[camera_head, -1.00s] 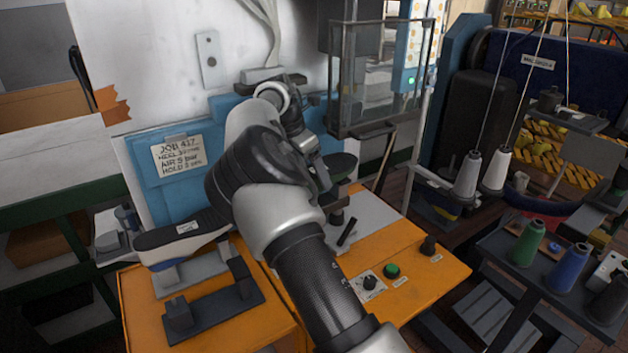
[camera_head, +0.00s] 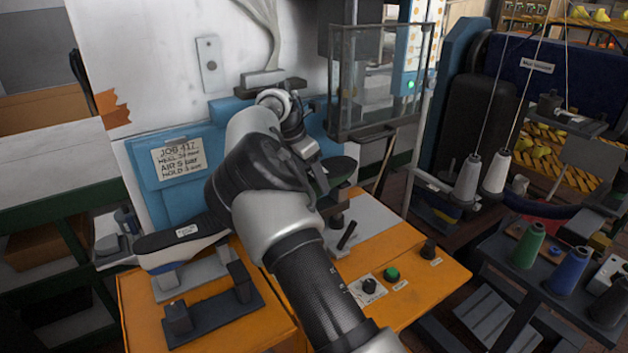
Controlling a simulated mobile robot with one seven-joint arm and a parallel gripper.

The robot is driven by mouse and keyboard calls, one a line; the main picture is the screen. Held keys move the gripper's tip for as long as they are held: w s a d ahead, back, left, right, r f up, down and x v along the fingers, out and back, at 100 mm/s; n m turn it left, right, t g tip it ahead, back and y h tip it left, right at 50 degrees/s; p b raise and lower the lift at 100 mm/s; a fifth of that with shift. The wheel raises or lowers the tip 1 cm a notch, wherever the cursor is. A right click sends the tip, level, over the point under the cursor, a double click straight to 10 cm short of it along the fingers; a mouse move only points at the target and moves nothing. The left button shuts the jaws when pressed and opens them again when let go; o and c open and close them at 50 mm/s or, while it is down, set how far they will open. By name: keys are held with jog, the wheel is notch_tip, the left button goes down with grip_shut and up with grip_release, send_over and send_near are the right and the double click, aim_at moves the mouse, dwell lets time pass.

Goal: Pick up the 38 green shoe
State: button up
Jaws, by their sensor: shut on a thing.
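A dark green shoe (camera_head: 342,168) shows behind my wrist, above the right part of the orange machine top. Only its right end is clear; my arm hides the rest, and I cannot read a size on it. My gripper (camera_head: 320,178) is at the shoe's visible side, shut on it, with its fingertips mostly hidden by my own wrist. I cannot tell whether the shoe touches its support. A second shoe form (camera_head: 185,238), dark on top with a blue and white side and a small label, rests on a grey stand at the left.
The orange machine top (camera_head: 420,275) carries a green button (camera_head: 391,273), black knobs and an empty dark bracket (camera_head: 212,315). A clear guard box (camera_head: 372,80) hangs behind the gripper. Thread spools (camera_head: 527,246) stand on a side table at the right.

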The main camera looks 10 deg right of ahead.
jog(key=shift+r, duration=0.25)
